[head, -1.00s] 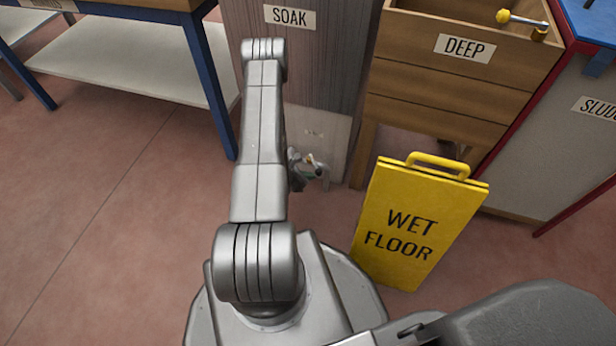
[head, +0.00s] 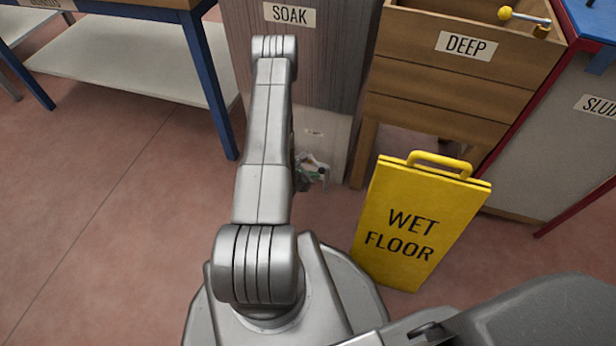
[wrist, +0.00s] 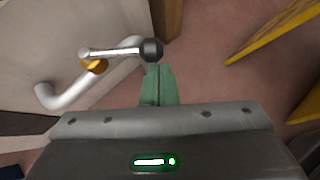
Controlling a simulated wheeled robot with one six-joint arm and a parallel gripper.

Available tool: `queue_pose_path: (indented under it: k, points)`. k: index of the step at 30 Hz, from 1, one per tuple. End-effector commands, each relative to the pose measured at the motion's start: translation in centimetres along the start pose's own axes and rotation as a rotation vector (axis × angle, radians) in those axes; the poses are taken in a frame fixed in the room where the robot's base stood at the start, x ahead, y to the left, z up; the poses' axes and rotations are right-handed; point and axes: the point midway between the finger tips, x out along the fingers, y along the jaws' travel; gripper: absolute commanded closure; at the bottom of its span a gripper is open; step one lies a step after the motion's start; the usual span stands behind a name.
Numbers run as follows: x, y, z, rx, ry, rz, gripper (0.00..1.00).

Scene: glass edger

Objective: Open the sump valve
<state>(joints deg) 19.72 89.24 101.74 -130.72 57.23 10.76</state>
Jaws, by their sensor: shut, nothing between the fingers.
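In the wrist view a valve has a silver lever (wrist: 108,53) with a black knob (wrist: 152,50) at its right end. The lever sits on a brass body (wrist: 95,66) on a bent grey pipe (wrist: 70,95) in front of a pale panel. My gripper (wrist: 158,70) has green fingers, shut and empty, with the tips just below the knob in the picture; I cannot tell if they touch it. In the head view my gripper (head: 313,172) is small and low before the soak cabinet (head: 335,60), partly behind my arm. The valve is mostly hidden there.
A yellow wet floor sign (head: 420,220) stands to the right of my arm and also shows in the wrist view (wrist: 275,30). A wooden deep bin (head: 445,85) stands behind it. A blue-legged table (head: 135,75) is at the left. The left floor is clear.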

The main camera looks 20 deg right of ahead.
Motion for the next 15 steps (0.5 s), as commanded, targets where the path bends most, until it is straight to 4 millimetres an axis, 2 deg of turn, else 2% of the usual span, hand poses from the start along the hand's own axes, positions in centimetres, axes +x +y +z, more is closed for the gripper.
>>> queue_pose_path:
  k: [15]
  points:
    - [3.5,-1.2,2.6,0.003,-0.002,0.0,1.0]
